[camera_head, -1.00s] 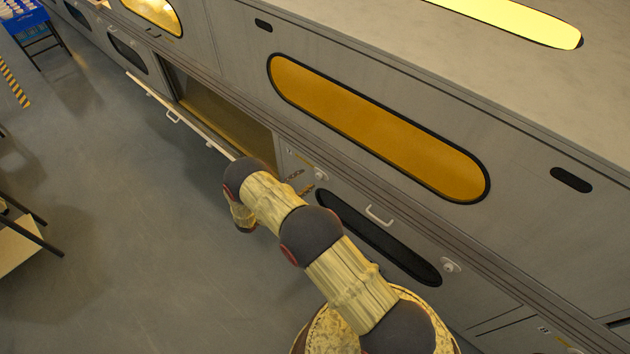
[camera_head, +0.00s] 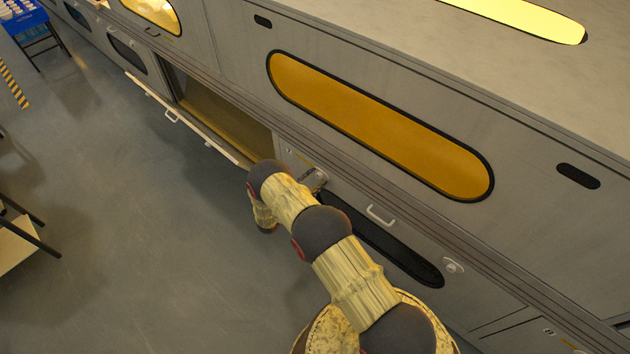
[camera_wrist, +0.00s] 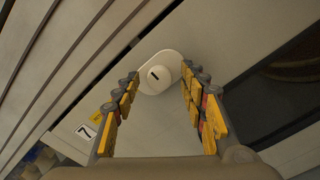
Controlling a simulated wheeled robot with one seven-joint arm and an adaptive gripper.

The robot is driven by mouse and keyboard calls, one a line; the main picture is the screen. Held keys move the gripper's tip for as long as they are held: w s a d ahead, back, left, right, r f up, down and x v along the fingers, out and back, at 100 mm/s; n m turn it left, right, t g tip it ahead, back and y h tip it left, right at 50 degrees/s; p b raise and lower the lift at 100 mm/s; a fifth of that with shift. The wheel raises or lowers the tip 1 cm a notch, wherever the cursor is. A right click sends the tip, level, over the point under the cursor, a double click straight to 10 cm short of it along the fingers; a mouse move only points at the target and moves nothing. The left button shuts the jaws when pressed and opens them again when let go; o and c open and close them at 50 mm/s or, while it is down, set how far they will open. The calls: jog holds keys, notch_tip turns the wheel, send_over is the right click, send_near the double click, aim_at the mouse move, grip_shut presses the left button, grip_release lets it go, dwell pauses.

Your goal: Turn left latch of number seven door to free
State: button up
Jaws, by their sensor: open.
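The left latch (camera_wrist: 160,74) of the number seven door is a white round knob with a dark slot on a pale oval plate. In the wrist view it sits between and just beyond my open fingertips. My gripper (camera_wrist: 160,88) is open, its yellow-padded fingers on either side of the knob; contact cannot be told. A label with a 7 (camera_wrist: 86,131) is at lower left of the knob. In the head view the number seven door (camera_head: 382,238) has a dark oval window and a white handle (camera_head: 380,215); my arm partly covers its left end.
A right-hand latch (camera_head: 453,266) sits at the door's other end. To the left, a neighbouring door (camera_head: 183,115) hangs open over the floor. A large amber window (camera_head: 380,125) is above. The grey floor (camera_head: 150,230) at left is open.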

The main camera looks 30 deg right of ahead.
jog(key=c, duration=0.3)
jog(key=c, duration=0.8)
grip_shut()
